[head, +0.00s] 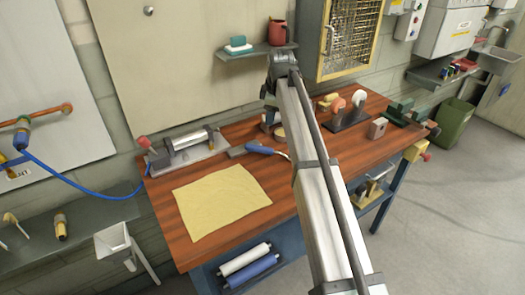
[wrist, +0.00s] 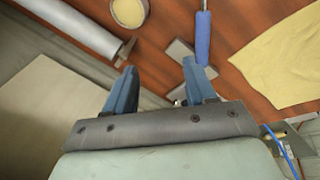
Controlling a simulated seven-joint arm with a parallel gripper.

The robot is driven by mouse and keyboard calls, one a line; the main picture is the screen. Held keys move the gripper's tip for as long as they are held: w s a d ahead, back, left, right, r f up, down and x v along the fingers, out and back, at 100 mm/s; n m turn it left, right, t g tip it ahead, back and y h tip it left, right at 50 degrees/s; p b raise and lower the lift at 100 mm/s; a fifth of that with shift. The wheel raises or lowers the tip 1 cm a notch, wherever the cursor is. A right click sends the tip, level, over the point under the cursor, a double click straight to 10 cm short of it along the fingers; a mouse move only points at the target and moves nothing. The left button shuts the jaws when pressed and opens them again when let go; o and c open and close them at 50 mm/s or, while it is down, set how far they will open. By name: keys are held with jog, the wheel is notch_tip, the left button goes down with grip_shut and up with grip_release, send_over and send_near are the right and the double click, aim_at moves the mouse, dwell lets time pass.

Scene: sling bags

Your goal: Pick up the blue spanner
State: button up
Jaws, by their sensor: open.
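A tool with a blue handle (head: 262,149) lies on the wooden bench top, right of the yellow cloth. In the wrist view its blue handle (wrist: 203,40) points up the picture, with a thin metal shaft at the top. I cannot make out a spanner head on it, and no other blue spanner shows clearly. My gripper (wrist: 159,66) is open and empty, its two blue fingers apart. The handle is beyond the right finger in the picture, and not between the fingers. In the head view my arm hides most of the gripper.
A grey block (wrist: 180,55) lies beside the handle. A yellow cloth (head: 222,203) covers the bench's front left. A metal cylinder device (head: 187,148) stands at the back left, and a round pale dish (wrist: 130,12) is nearby. A shelf (head: 255,51) with a red mug (head: 277,33) hangs above.

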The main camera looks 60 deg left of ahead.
aim_at(264, 148)
jog(key=s+d+h, duration=0.2)
jog(key=s+h, duration=0.1)
jog(key=s, duration=0.2)
jog(key=f, duration=0.8)
jog(key=w+f, duration=0.1)
jog(key=f, duration=0.4)
jog(key=shift+a, duration=0.25)
grip_shut()
